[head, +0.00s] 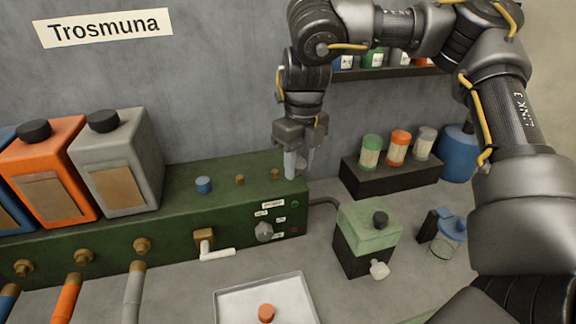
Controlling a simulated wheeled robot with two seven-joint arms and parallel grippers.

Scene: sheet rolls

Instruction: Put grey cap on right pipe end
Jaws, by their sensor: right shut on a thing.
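My right gripper (300,172) points down just right of the green box's top right end. It is shut on the small grey cap, which hardly stands out between the grey fingers. The right pipe end (275,174) is a bare brass stub on the green box (175,200), a little left of the gripper and apart from it. The middle pipe end (240,180) is also bare brass. A blue cap (203,185) sits at the left one. An orange cap (266,312) lies in the white tray (228,308) at the front. My left gripper is out of view.
Blue, orange (45,170) and grey (117,165) canisters stand at the left. A dark block (385,180) with several small jars and a green-black device (367,238) stand right of the box. A white-handled valve (208,245) sticks out in front.

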